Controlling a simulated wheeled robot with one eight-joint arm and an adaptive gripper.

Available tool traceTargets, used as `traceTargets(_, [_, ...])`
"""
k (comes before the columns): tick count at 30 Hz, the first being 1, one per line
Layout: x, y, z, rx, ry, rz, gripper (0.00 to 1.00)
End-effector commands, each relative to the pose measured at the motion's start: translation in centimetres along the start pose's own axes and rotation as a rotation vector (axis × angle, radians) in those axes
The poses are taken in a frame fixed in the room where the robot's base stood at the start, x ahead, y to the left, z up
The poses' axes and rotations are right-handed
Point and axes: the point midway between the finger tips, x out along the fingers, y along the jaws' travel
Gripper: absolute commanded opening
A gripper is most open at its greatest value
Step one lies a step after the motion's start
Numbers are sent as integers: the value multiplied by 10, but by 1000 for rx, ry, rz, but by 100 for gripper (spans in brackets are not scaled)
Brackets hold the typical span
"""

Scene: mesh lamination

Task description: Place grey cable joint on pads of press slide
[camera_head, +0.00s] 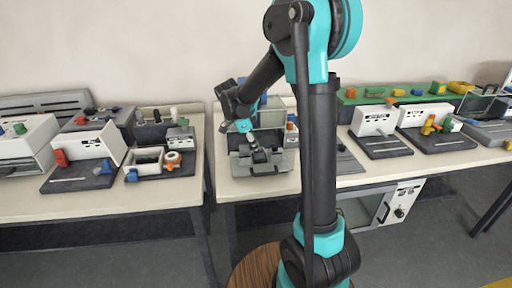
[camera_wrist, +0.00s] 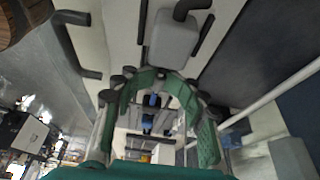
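In the wrist view a rounded grey block with a dark stub, which looks like the grey cable joint (camera_wrist: 172,40), lies just beyond my fingertips. The green fingers of my gripper (camera_wrist: 163,74) curve together at its near end and appear shut on it. In the head view my gripper (camera_head: 258,152) reaches down over the grey press slide (camera_head: 278,166) at the front of the press (camera_head: 270,118). The joint is too small there to separate from the fingers. Dark strips flank the block in the wrist view. I cannot tell whether it touches the pads.
To the right stand more white fixtures (camera_head: 376,121) and a green board (camera_head: 390,96) with coloured parts. A dark plate (camera_head: 347,161) lies right of the press. A gap separates the two tables.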

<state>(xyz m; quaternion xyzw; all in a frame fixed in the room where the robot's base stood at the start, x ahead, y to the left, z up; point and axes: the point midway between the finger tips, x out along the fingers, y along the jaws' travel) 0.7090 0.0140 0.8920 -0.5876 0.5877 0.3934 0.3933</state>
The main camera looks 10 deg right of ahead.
Motion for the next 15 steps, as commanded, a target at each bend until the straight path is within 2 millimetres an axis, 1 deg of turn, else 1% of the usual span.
traceTargets(2, [-5, 0, 0, -1, -1, -1, 34])
traceTargets(5, [-18, 0, 0, -2, 0, -1, 34])
traceTargets(15, [-85, 0, 0, -1, 0, 0, 34])
